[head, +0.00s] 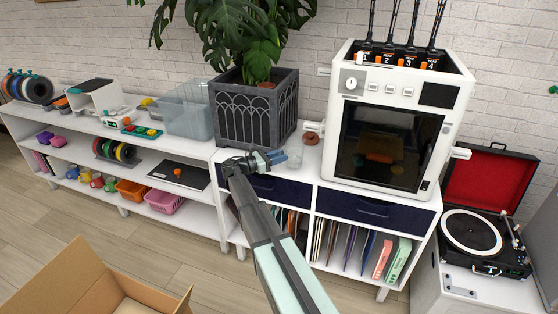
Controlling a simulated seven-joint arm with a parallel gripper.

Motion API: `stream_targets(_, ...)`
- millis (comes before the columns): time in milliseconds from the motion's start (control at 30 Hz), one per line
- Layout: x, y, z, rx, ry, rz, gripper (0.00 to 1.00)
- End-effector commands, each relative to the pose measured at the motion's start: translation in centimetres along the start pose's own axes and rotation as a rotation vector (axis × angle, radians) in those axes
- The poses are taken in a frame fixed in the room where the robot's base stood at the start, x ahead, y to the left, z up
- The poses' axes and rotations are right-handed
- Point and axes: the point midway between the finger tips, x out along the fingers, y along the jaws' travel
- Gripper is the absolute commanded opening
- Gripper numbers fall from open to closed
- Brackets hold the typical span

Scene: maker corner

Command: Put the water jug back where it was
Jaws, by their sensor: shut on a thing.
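My gripper (268,160) is over the front of the white cabinet top, just in front of the dark planter. It is shut on a small bluish, see-through thing that appears to be the water jug (291,160). The jug shows only in part at the gripper's tip. I cannot tell whether it is upright or touching the cabinet top.
The dark planter (253,112) with a large leafy plant stands behind my gripper. A white 3D printer (392,130) stands to the right, with a small reddish-brown thing (311,140) beside it. A clear bin (185,118) is left. An open cardboard box (75,280) lies front left.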

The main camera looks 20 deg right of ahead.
Motion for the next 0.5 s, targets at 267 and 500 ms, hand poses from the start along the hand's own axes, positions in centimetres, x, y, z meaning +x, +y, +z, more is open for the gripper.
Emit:
stream_targets(267, -0.01, -0.02, -1.4, 0.0, -0.001, 0.0, 0.0)
stream_targets(500, -0.01, -0.01, -1.61, -0.001, 0.0, 0.0, 0.29)
